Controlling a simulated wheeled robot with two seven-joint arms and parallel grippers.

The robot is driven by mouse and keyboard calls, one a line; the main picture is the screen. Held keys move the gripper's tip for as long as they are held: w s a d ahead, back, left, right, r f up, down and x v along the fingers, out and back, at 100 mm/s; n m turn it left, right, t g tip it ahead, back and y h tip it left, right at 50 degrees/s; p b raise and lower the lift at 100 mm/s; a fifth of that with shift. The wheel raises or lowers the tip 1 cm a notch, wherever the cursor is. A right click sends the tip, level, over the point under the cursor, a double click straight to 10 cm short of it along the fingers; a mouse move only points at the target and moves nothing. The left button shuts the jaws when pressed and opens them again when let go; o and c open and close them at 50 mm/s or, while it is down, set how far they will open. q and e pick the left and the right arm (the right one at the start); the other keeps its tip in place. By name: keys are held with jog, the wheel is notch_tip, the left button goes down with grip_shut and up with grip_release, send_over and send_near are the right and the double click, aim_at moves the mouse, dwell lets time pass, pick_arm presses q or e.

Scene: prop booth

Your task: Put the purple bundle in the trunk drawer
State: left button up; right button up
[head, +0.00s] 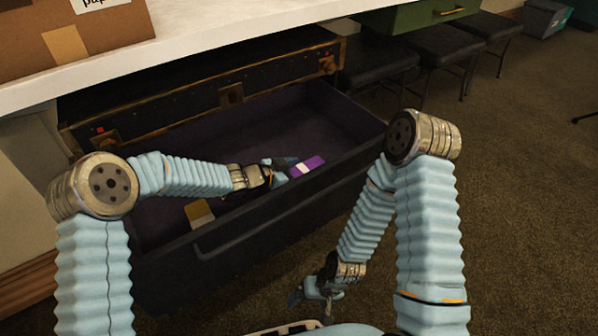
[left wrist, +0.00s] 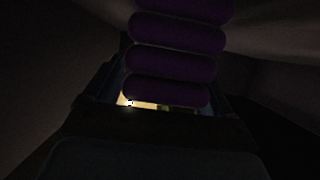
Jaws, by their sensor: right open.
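The purple bundle (head: 312,163) has a pale band and shows at the fingertips of my left gripper (head: 284,168), within the open trunk drawer (head: 250,226). In the left wrist view the bundle's purple rolls (left wrist: 178,65) fill the space right in front of the fingers, and the gripper looks shut on it. The view is dark, and whether the bundle touches the drawer floor cannot be told. My right gripper (head: 318,296) is open and empty, low in front of the drawer.
A tan and white item (head: 200,213) lies in the drawer's near left part. The trunk body (head: 200,98) is behind, under a white tabletop (head: 240,28) with a cardboard box (head: 70,40). Black stools (head: 440,42) stand back right.

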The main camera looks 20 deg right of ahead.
pick_arm(q)
jog(key=shift+o, duration=0.4)
jog(key=shift+r, duration=0.15)
jog(key=shift+a+r, duration=0.15)
jog(key=shift+a, duration=0.2)
jog(key=p+v, duration=0.1)
jog(key=v, duration=0.4)
jog(key=shift+s+a+r, duration=0.15)
jog(key=shift+a+r, duration=0.05)
jog(key=shift+a, duration=0.1)
jog(key=shift+s+a+r, duration=0.1)
jog(key=shift+s+a, duration=0.1)
jog(key=shift+a, duration=0.25)
